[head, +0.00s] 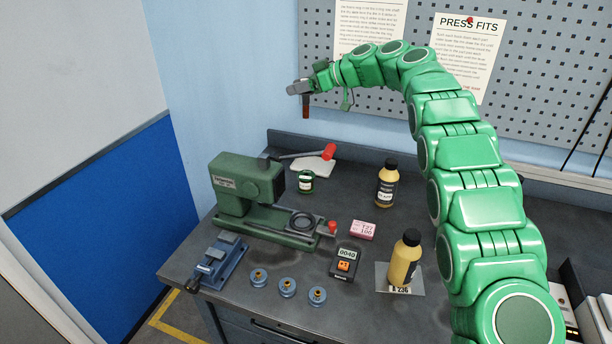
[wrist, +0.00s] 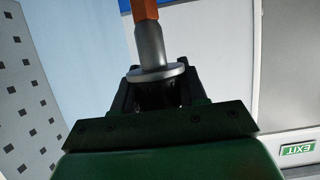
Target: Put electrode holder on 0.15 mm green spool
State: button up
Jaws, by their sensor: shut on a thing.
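My gripper (head: 302,88) is raised high above the back left of the bench, near the wall. It is shut on the electrode holder, whose dark orange-red end (head: 306,107) hangs down below the jaws. In the wrist view the electrode holder shows as an orange shaft (wrist: 144,9) with a grey neck and a round grey flange (wrist: 156,72) at the dark jaws (wrist: 160,92). The green spool (head: 306,182), with a pale label too small to read, stands on the bench well below my gripper. The two are apart.
A green press machine (head: 247,190) stands left of the spool. A red-knobbed lever (head: 328,152) is just behind it. A dark-capped bottle (head: 387,184), a pink box (head: 363,230), another bottle (head: 403,260), a blue vise (head: 220,262) and blue spools (head: 288,287) also stand on the bench.

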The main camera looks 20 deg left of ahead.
notch_tip(320, 180, down, 21)
jog(key=shift+r, duration=0.1)
dwell(1.0)
jog(key=o, duration=1.2)
jog(key=shift+o, duration=0.2)
jog(key=v, duration=1.2)
